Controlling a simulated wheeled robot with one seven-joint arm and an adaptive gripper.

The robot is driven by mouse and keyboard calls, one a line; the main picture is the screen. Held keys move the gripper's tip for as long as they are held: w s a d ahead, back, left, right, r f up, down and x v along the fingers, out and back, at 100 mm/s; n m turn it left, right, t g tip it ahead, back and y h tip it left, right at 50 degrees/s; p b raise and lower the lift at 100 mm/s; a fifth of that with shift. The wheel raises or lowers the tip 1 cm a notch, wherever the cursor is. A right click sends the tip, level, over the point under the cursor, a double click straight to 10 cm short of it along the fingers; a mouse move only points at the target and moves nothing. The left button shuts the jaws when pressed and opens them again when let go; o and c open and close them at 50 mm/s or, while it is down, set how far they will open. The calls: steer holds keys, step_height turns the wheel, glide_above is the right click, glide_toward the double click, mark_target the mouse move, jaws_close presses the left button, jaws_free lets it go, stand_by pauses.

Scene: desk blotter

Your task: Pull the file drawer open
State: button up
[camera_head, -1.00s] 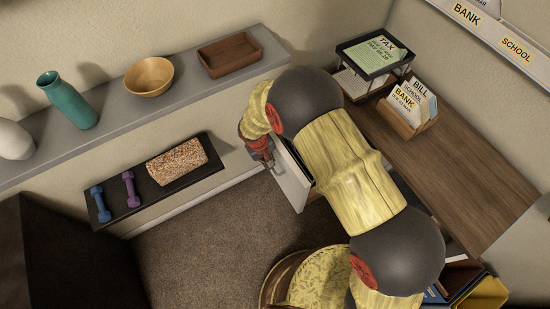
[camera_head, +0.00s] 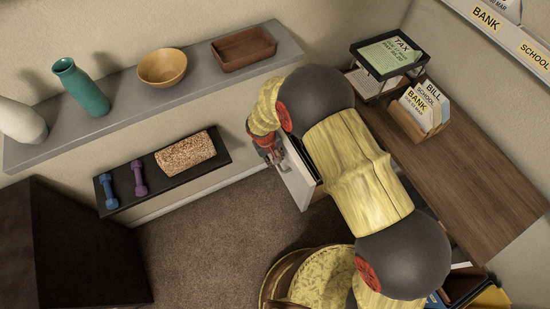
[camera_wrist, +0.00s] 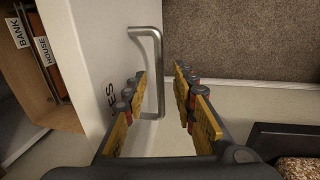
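The file drawer has a white front (camera_wrist: 85,55) with a grey metal bar handle (camera_wrist: 158,60) and partly hidden dark lettering. It stands pulled out from the desk; in the wrist view, folders labelled BANK and HOUSE (camera_wrist: 45,51) show inside. In the head view, the drawer front (camera_head: 297,184) shows beside my arm, with a dark gap behind it. My gripper (camera_wrist: 160,85) is open, its fingers apart. The handle's lower part appears between them in the picture; I cannot tell whether they touch it. In the head view, my gripper (camera_head: 270,152) is at the drawer front's outer side, partly hidden by my arm.
The wooden desk (camera_head: 465,185) holds a paper tray (camera_head: 388,65) and a letter holder (camera_head: 420,115). A low black shelf (camera_head: 215,160) with dumbbells and a roller is left of the drawer.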

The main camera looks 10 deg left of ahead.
step_height(320, 180, up, 12)
steer(key=s+a, duration=0.1)
steer(key=a, duration=0.1)
steer(key=shift+s+f, duration=0.15)
steer(key=shift+s, duration=0.05)
stand_by(0.7)
steer(key=s+d+r+g, duration=0.1)
steer(key=s+d+r, duration=0.2)
steer(key=s+d, duration=0.25)
steer(key=s+d+r+m+t, duration=0.1)
steer(key=s+d+r, duration=0.3)
steer(key=d+r, duration=0.4)
steer(key=s+d+r+m+t+y, duration=0.1)
steer(key=s+d+r+m+t, duration=0.1)
steer(key=d+r, duration=0.6)
steer(key=s+d+r+m+t, duration=0.2)
steer(key=s+d+r+m, duration=0.2)
steer(key=r, duration=1)
steer(key=s+d, duration=0.3)
steer(key=shift+d+y, duration=0.4)
steer(key=shift+f, duration=0.15)
